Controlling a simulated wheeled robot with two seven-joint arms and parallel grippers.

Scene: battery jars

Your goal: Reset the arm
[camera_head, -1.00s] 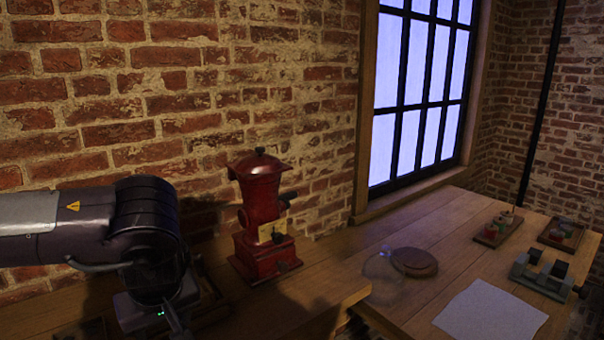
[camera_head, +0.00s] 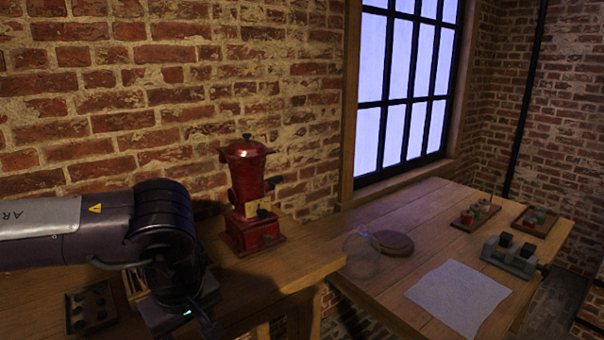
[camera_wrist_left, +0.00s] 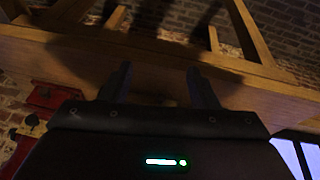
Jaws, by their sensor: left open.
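My left arm comes in from the left in the head view, above the near wooden bench (camera_head: 290,270). My left gripper shows in the wrist view (camera_wrist_left: 160,86) with its two fingers apart and nothing between them. In the head view its fingers are mostly hidden at the bottom edge. A clear glass jar (camera_head: 361,258) stands on the far table (camera_head: 420,225), with a round wooden disc (camera_head: 391,243) beside it. My right gripper is in neither view.
A red grinder (camera_head: 247,195) stands on the bench right of my arm. A dark tray with round holes (camera_head: 90,307) lies at left. A white sheet (camera_head: 457,297), a grey device (camera_head: 511,256) and two small trays (camera_head: 475,217) (camera_head: 535,222) of coloured items are on the far table.

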